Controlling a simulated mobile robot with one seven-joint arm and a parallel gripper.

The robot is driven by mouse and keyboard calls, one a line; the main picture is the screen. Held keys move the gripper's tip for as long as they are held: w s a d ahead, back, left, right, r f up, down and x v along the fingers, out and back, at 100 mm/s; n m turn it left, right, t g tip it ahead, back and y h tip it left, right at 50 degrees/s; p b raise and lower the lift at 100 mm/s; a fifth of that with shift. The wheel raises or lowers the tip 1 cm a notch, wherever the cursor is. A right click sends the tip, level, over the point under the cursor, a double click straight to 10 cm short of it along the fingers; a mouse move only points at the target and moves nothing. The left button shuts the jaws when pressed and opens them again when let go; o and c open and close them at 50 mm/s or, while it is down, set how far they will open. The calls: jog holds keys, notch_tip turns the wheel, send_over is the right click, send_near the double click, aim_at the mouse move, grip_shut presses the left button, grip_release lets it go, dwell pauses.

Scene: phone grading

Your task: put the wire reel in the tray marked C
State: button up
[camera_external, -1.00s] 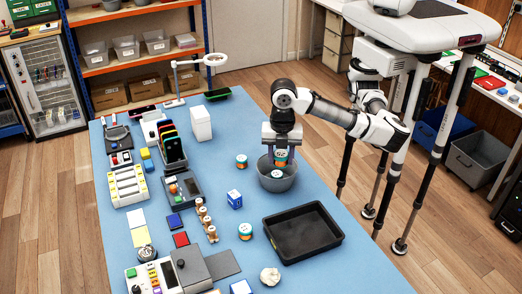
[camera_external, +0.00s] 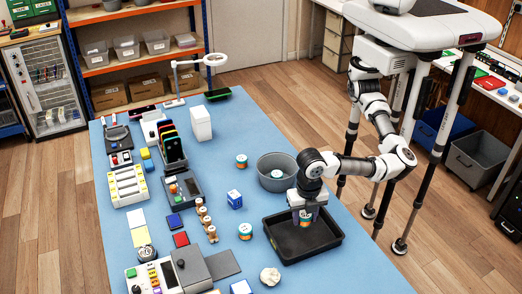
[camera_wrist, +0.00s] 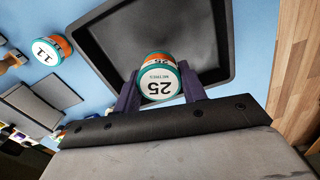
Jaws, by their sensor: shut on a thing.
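My gripper (camera_external: 304,213) is shut on a wire reel (camera_external: 305,218) with an orange and teal side. The wrist view shows this reel (camera_wrist: 158,78) between the two fingers, its white end reading "25 METRES". The reel is over the black rectangular tray (camera_external: 335,241), within its outline in the outside view. I cannot tell whether it touches the tray floor. The tray (camera_wrist: 238,40) looks otherwise empty in the wrist view. No letter C is readable on it. The reel's lower part is hidden in the outside view.
A grey bowl (camera_external: 262,165) behind the tray holds another reel (camera_external: 277,174). Similar reels stand on the blue table, one near the bowl (camera_external: 241,161) and one left of the tray (camera_external: 245,231).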

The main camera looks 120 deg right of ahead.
aim_at(305, 214)
jog(key=shift+f+p, duration=0.4)
jog(key=shift+f, duration=2.9)
jog(key=shift+f, duration=0.15)
jog(key=o, duration=1)
jog(key=shift+c, duration=0.2)
notch_tip(305, 214, up, 12)
jog(key=shift+r+b, duration=0.2)
jog(key=shift+b, duration=0.75)
